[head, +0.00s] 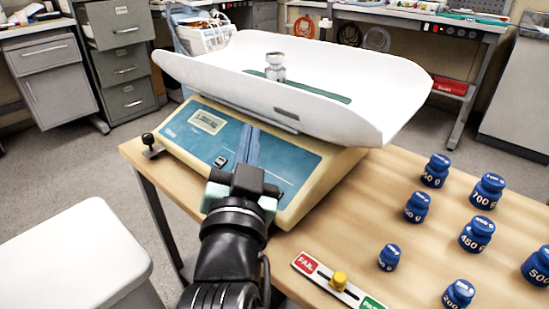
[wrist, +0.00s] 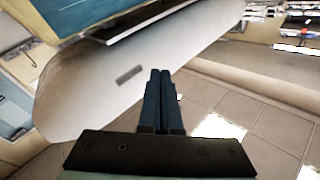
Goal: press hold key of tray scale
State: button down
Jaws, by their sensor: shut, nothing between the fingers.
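The tray scale has a cream body with a blue front panel (head: 290,160), a small lit display (head: 207,121) on the left and a white tray (head: 370,75) on top. A small dark key (head: 220,163) shows on the panel just left of my gripper; I cannot read its label. A metal weight (head: 275,66) stands in the tray. My gripper (head: 250,133) is shut and empty, in front of the panel in the head view, hiding part of it. I cannot tell whether it touches. In the wrist view the shut fingertips (wrist: 159,73) show against the white tray (wrist: 100,100).
Several blue weights (head: 473,235) stand on the wooden table's right side. A FAIL/PASS slider (head: 335,283) with a yellow knob lies near the front edge. A small black-knobbed part (head: 149,143) is at the table's left corner. A white box-like seat (head: 70,260) stands left.

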jog(key=s+m+g+p, duration=0.1)
jog(key=g+p, duration=0.1)
jog(key=p, duration=0.8)
jog(key=s+m+g+h+p, duration=0.1)
jog(key=s+g+p, duration=0.1)
jog(key=p, duration=0.8)
jog(key=s+r+m+g+p, duration=0.1)
jog(key=m+g+p, duration=0.1)
jog(key=p, duration=0.9)
jog(key=shift+s+a+r+g+h, duration=0.1)
jog(key=shift+s+a+g+h, duration=0.1)
jog(key=shift+s+g+h, duration=0.3)
jog(key=shift+w, duration=0.15)
jog(key=f+b, duration=0.1)
jog(key=f, duration=0.1)
jog(key=w+d+f+b, duration=0.1)
jog(key=f+b, duration=0.1)
jog(key=w+d+f+b, duration=0.1)
jog(key=f+b, duration=0.1)
jog(key=f, duration=0.1)
jog(key=shift+w+d+f+b, duration=0.25)
jog(key=shift+f+b, duration=0.35)
jog(key=shift+b, duration=0.2)
jog(key=shift+d+f+b, duration=0.1)
jog(key=shift+f+b, duration=0.3)
jog(key=shift+b, duration=0.1)
